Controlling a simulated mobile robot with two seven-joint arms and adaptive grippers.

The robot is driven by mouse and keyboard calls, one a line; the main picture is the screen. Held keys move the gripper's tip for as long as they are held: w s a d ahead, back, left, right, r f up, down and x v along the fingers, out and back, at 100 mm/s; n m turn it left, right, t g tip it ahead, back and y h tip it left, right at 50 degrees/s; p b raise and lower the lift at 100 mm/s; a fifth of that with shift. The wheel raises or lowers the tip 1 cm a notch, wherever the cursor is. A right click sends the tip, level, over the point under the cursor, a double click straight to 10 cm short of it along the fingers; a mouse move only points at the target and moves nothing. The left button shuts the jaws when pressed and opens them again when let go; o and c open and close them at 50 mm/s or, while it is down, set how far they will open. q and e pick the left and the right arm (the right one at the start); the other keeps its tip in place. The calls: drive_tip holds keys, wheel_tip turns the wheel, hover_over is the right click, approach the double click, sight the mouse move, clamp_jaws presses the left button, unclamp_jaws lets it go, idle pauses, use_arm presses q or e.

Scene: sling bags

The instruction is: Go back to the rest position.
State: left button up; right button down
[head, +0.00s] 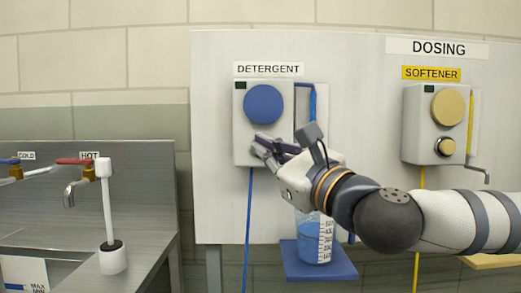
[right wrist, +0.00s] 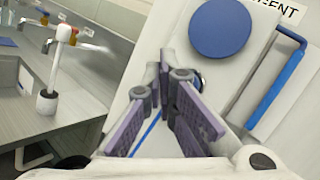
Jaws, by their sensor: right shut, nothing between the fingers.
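My right gripper (head: 264,148) is in front of the lower part of the grey detergent dispenser (head: 243,106). Its purple-padded fingers are shut with nothing between them, as the right wrist view (right wrist: 158,78) also shows. The dispenser has a large blue disc (head: 263,104) on its front. A small round part (right wrist: 199,80) shows partly behind the fingers in the right wrist view. I cannot tell whether the fingers touch the dispenser. My left gripper is not in view.
A measuring beaker (head: 309,240) with blue liquid stands on a blue shelf (head: 300,266) below my right wrist. The softener dispenser (head: 416,118) hangs at right, partly above my forearm. A metal sink counter (head: 148,237) with taps is at left.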

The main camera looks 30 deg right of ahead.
drive_tip(key=s+a+f+n+g+y, duration=0.1)
drive_tip(key=s+a+f+n+g, duration=0.2)
drive_tip(key=f, duration=0.8)
drive_tip(key=a+f+n+g+y, duration=0.1)
drive_tip(key=a+f+n+g, duration=0.4)
drive_tip(key=f, duration=0.6)
drive_tip(key=s+a+f+n+g+y, duration=0.15)
drive_tip(key=a+f+n, duration=0.3)
drive_tip(key=f, duration=0.65)
drive_tip(key=s+f+n+g+h, duration=0.2)
drive_tip(key=s+f+n+g, duration=0.45)
drive_tip(key=s+f, duration=0.9)
drive_tip(key=s+d+f+n+g+h, duration=0.2)
drive_tip(key=s+d+f+n+g, duration=0.1)
drive_tip(key=s, duration=0.8)
drive_tip(key=s+d+f+n+g+h+p, duration=0.1)
drive_tip(key=s+d+f+n+g, duration=0.3)
drive_tip(key=s, duration=0.7)
drive_tip(key=d+f+n+h, duration=0.1)
drive_tip(key=d+f+n, duration=0.1)
drive_tip(key=d, duration=0.2)
drive_tip(key=shift+d+n+h, duration=0.2)
drive_tip(key=shift+n+h, duration=0.1)
drive_tip(key=shift+h, duration=0.05)
